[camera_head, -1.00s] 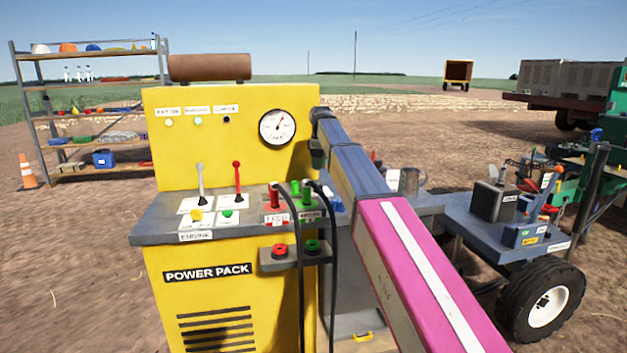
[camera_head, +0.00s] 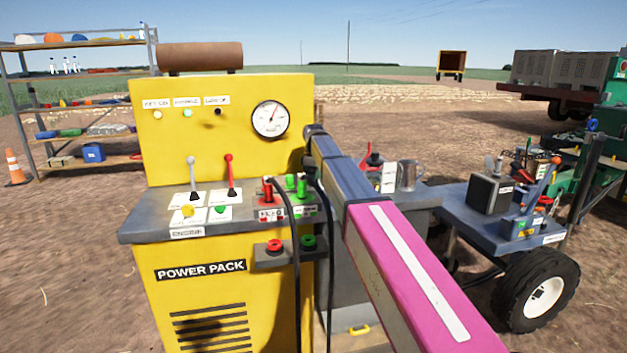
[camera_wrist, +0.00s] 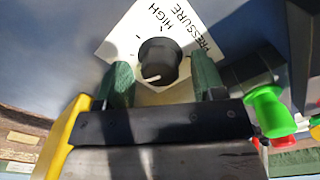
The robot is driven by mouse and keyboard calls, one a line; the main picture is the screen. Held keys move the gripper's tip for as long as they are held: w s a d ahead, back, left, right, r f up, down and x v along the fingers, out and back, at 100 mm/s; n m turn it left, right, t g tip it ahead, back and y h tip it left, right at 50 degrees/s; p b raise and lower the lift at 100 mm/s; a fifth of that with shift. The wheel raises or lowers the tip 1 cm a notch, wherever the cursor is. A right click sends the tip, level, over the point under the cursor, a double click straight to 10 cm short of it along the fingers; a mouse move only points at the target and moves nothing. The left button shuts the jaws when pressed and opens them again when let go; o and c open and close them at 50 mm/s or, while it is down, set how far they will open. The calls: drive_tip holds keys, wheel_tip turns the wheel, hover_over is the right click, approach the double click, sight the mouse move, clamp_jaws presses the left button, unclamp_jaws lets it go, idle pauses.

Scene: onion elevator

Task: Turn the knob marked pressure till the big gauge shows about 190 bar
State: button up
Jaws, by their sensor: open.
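The pressure knob (camera_wrist: 161,52) is black and round, on a white plate (camera_wrist: 128,38) lettered PRESSURE and HIGH in the wrist view. Its white mark points toward the lower edge of the picture. My gripper (camera_wrist: 160,72) is open, with one green finger on each side of the knob; I cannot tell whether either finger touches it. The big gauge (camera_head: 270,119) is white and round on the yellow power pack (camera_head: 205,130) in the head view. Its needle leans up and to the right; its numbers are too small to read. The knob and my gripper are hidden in the head view.
A green fitting (camera_wrist: 266,112) sits close to the right of my gripper. Red and green couplings and black hoses (camera_head: 294,270) are on the power pack's front right. Two levers (camera_head: 230,175) stand on its ledge. A wheeled cart (camera_head: 475,225) stands to the right.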

drive_tip(key=shift+f, duration=0.3)
drive_tip(key=c, duration=0.9)
drive_tip(key=shift+c, duration=0.2)
drive_tip(key=m, duration=1.2)
drive_tip(key=shift+m, duration=0.4)
